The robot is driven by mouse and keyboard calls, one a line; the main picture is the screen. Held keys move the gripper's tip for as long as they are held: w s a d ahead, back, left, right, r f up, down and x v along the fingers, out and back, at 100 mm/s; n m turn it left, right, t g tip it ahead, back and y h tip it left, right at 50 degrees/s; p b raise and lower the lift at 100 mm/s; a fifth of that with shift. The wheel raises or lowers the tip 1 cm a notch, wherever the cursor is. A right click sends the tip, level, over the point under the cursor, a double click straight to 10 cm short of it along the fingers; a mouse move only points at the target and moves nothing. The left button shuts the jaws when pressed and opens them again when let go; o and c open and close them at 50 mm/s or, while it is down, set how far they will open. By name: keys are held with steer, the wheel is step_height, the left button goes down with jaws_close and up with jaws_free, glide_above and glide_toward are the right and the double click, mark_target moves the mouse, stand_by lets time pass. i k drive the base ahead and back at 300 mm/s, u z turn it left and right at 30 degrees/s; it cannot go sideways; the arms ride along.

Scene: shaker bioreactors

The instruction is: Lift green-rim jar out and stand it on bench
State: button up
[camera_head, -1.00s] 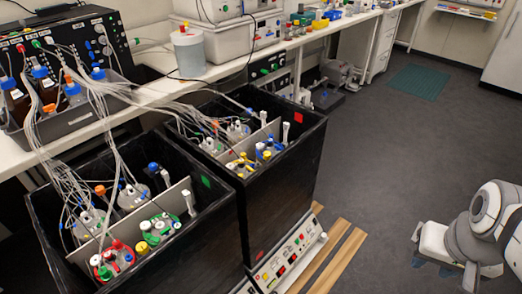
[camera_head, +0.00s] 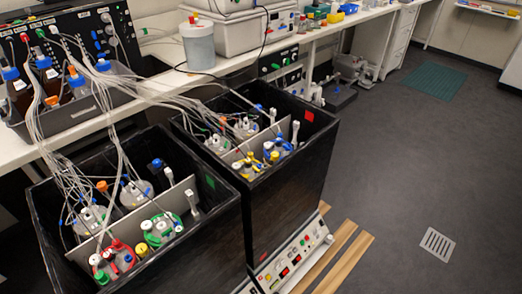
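The green-rim jar (camera_head: 163,231) stands in the front compartment of the left black box (camera_head: 215,232), in front of a grey divider (camera_head: 150,217). Its lid carries white and yellow caps; its lower body is hidden by the box wall. A red-rim jar (camera_head: 120,257) stands close to its left. The white bench (camera_head: 166,88) runs along the wall behind the boxes. My gripper is not in view.
A second black box (camera_head: 290,190) with yellow-rim and blue-rim jars stands to the right. Bundled tubes (camera_head: 115,130) run from bottles in a grey tray on the bench into both boxes. The floor at right is clear, with a drain grate (camera_head: 437,244).

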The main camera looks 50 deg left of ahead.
mark_target(161, 223)
steer(key=z, duration=0.1)
steer(key=k, duration=2.05)
steer(key=u, duration=1.55)
steer(key=i, duration=0.45)
steer(key=z, duration=2.2)
steer(key=k, duration=0.2)
steer(key=u, duration=0.3)
